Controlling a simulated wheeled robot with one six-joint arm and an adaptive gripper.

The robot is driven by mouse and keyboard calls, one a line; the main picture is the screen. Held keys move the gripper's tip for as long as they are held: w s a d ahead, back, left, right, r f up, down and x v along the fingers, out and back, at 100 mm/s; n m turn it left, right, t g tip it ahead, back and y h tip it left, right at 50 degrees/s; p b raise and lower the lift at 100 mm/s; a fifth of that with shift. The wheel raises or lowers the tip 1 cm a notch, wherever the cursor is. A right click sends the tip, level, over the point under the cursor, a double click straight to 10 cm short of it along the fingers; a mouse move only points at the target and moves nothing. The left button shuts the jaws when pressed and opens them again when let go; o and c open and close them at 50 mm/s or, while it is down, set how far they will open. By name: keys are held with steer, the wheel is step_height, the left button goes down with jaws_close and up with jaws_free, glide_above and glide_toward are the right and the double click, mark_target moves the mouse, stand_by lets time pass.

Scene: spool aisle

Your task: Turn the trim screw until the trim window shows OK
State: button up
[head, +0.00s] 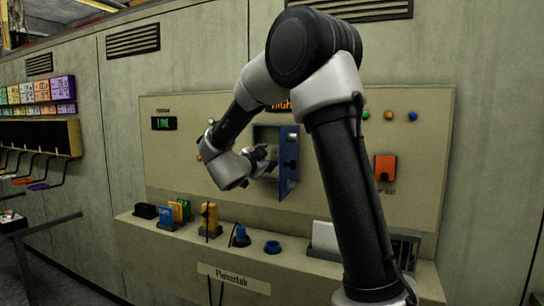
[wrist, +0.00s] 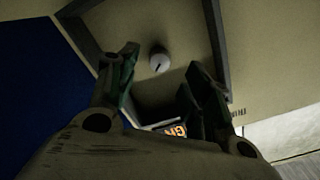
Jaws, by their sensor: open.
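The trim screw (wrist: 160,61) is a small pale round head with a dark slot, inside a shallow framed recess in the wrist view. My gripper (wrist: 162,57) is open, with one finger on each side of the screw in that view. I see no contact, and the exact gap is unclear. In the head view my gripper (head: 262,160) is at the recess beside its open blue door (head: 290,165), and the screw is hidden there. An orange-lit window (head: 280,107) above the recess, seemingly the trim window, reads what looks like HIGH, partly covered by my arm.
The blue door (wrist: 38,85) stands close on the left in the wrist view. A green-lit window (head: 163,123) sits at the panel's upper left, and an orange box (head: 386,168) at right. Colored cards (head: 175,212), a yellow block (head: 209,217) and blue parts (head: 241,236) stand on the ledge below.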

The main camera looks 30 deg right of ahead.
mark_target(274, 154)
steer(key=x, duration=0.4)
steer(key=shift+w, duration=0.15)
steer(key=c, duration=1)
steer(key=shift+c, duration=0.2)
steer(key=shift+d+n, duration=0.1)
steer(key=shift+n, duration=2.7)
